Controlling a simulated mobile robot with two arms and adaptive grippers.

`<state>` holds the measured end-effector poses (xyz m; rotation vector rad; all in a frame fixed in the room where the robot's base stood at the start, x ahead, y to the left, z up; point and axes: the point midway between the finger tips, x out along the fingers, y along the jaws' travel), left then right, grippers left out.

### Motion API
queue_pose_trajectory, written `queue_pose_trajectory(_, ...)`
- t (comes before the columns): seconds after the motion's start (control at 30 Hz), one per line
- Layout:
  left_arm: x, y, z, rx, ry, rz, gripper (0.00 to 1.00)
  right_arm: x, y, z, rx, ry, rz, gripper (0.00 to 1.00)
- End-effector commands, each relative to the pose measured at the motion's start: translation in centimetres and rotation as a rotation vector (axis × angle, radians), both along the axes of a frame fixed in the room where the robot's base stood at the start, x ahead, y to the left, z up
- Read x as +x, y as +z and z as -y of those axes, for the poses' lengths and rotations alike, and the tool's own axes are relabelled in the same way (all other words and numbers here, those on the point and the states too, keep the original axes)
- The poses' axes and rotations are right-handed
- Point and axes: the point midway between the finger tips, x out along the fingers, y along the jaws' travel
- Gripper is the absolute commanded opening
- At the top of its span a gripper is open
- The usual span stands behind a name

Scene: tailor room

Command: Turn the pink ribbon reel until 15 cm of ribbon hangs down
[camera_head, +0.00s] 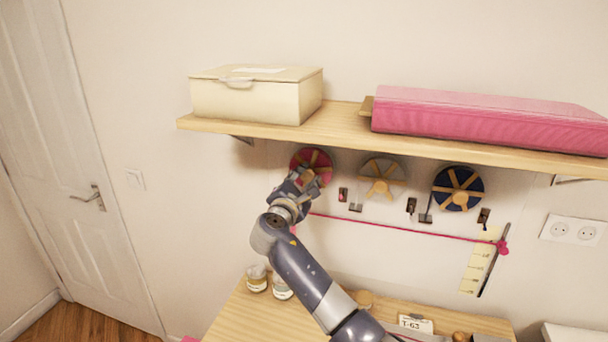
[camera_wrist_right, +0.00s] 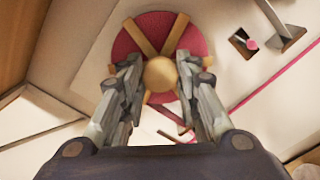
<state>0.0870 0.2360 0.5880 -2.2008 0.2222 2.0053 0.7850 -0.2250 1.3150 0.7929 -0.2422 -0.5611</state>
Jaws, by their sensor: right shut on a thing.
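The pink ribbon reel (camera_head: 311,155), a red-pink disc with wooden spokes, is mounted on the wall under the shelf at the left of a row of reels. My right gripper (camera_head: 305,184) is at its front and hides its lower part. In the right wrist view its two fingers are on either side of the round wooden hub (camera_wrist_right: 161,74) of the reel, shut on it. A thin pink ribbon (camera_head: 400,228) runs from near my right arm, slanting down right, to a pink knot (camera_head: 502,247) by a pale yellow marked strip (camera_head: 477,268). My left gripper is not in view.
A grey reel (camera_head: 381,180) and a blue reel (camera_head: 457,188) hang to the right, with small dark fittings between. Above, a wooden shelf (camera_head: 345,125) holds a cream box (camera_head: 250,98) and a pink case (camera_head: 480,120). Below is a wooden table (camera_head: 238,315) with small jars.

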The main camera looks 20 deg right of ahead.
Motion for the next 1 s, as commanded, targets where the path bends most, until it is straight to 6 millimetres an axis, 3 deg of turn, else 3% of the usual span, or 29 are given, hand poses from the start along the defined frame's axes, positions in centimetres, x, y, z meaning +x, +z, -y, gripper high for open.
queue_pose_trajectory(0.03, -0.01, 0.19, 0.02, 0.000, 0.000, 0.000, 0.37, 0.08, 0.87, 0.24, -0.031, -0.002, -0.004, 0.06)
queue_pose_trajectory(0.4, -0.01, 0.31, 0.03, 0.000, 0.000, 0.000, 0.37, 0.09, 0.87, 0.22, -0.166, -0.002, -0.094, 0.06)
queue_pose_trajectory(0.97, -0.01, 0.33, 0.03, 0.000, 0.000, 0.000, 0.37, 0.10, 0.89, 0.20, -0.189, -0.002, -0.110, 0.06)
queue_pose_trajectory(1.0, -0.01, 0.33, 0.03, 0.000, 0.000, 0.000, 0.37, 0.09, 0.90, 0.18, -0.189, -0.002, -0.110, 0.37)
